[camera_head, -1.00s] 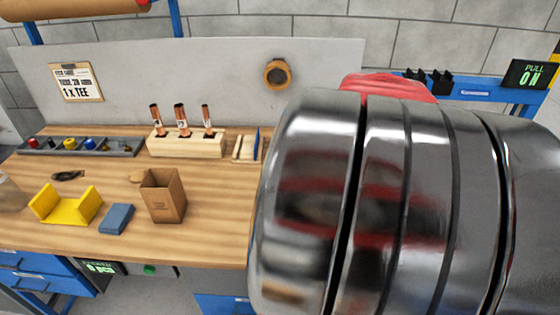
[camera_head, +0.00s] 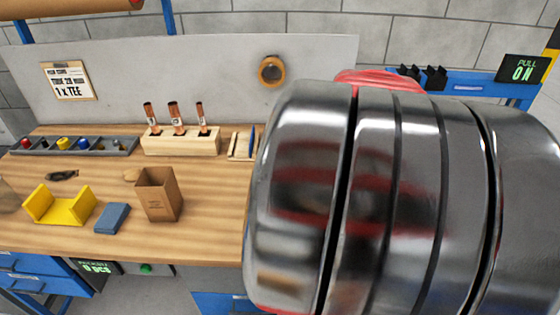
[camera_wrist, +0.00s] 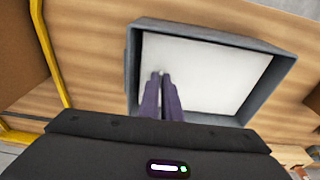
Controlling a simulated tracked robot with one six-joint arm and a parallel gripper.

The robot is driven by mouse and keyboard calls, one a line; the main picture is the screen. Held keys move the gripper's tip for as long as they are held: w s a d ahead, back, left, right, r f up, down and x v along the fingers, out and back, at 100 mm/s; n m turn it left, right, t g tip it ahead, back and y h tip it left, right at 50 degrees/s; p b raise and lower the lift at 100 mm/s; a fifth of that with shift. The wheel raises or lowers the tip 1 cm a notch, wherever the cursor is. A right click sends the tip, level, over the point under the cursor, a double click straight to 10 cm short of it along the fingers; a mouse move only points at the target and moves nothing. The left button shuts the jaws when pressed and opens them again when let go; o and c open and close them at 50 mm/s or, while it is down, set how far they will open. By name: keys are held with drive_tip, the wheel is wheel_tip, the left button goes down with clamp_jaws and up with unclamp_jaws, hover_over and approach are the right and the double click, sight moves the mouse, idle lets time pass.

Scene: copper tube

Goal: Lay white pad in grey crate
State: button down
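In the wrist view the grey crate (camera_wrist: 288,62) stands on the wooden bench, tilted in the picture, with its rim all round in sight except where my gripper covers the near side. A flat white surface, seemingly the white pad (camera_wrist: 215,75), fills its inside. My gripper (camera_wrist: 160,75) reaches over the crate's near left part. Its two purple fingers are close together, their tips over the white surface. I cannot tell whether the tips touch it. In the head view, neither crate nor pad shows, and my shiny arm covers the right side.
On the bench in the head view are a yellow holder (camera_head: 60,208), a blue block (camera_head: 112,218), a brown cardboard box (camera_head: 159,195), a wooden block (camera_head: 180,142) with copper tubes and a grey parts tray (camera_head: 75,147). A tape roll (camera_head: 271,71) hangs on the back panel.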

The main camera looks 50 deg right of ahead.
drive_tip(key=shift+f, duration=0.35)
idle(0.3)
drive_tip(key=c, duration=1.9)
unclamp_jaws()
drive_tip(key=shift+r, duration=0.1)
wheel_tip(320, 180, up, 13)
drive_tip(key=s+a, duration=0.1)
drive_tip(key=shift+s+a+r, duration=0.2)
drive_tip(key=shift+a, duration=0.05)
